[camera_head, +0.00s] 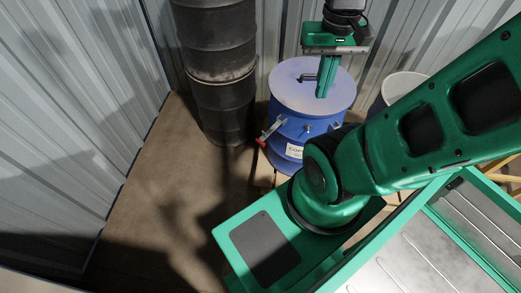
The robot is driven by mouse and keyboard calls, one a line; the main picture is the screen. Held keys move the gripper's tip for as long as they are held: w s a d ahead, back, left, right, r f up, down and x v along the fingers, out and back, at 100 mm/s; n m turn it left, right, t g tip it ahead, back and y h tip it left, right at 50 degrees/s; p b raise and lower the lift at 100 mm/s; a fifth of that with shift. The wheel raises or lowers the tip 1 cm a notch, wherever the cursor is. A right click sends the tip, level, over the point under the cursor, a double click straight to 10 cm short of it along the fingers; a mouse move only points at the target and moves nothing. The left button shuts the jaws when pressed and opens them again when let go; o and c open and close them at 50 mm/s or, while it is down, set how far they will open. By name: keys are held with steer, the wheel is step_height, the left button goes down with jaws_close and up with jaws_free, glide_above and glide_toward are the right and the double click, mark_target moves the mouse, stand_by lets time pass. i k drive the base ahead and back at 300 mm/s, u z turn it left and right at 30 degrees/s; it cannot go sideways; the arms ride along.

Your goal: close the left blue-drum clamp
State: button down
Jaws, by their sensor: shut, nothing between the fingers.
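A blue drum (290,118) with a pale lid (288,76) and a partly hidden white label (294,151) stands near the back wall. A metal clamp with a red end (268,133) sits on its left side and sticks out from the drum wall; I cannot tell for sure whether it is latched. My gripper (322,92) points down over the lid, with its green fingers shut and empty. It is right of and above the left clamp, apart from it. Whether the fingertips touch the lid is unclear. My arm hides the drum's lower right.
Black stacked drums (220,75) stand close to the left of the blue drum. A pale round container (403,84) is behind my arm at right. Corrugated walls (75,110) close in the left and back. The brown floor (165,190) at left is clear.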

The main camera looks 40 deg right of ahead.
mark_target(259, 141)
steer(key=k, duration=1)
steer(key=z, duration=0.25)
